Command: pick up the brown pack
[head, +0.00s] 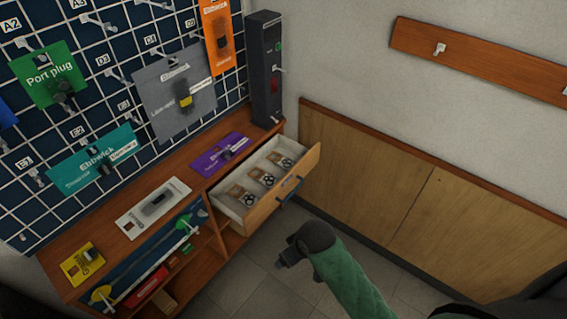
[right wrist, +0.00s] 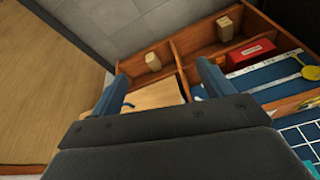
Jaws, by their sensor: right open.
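Three small brown packs with dark round parts lie in a row in the open drawer: a front-left pack (head: 239,194), a middle pack (head: 262,178) and a far pack (head: 281,160). My right gripper (head: 283,263) is in front of and below the drawer in the head view, apart from the packs. In the right wrist view its two blue fingers (right wrist: 162,88) are spread with nothing held between them. No pack can be made out there. My left gripper is out of view.
The wooden bench (head: 203,179) carries a purple card (head: 220,153), a white card (head: 153,204) and a yellow card (head: 83,263). A pegboard with hanging packs rises behind it. A dark tower (head: 263,75) stands at the bench's end. Open floor lies right of the bench.

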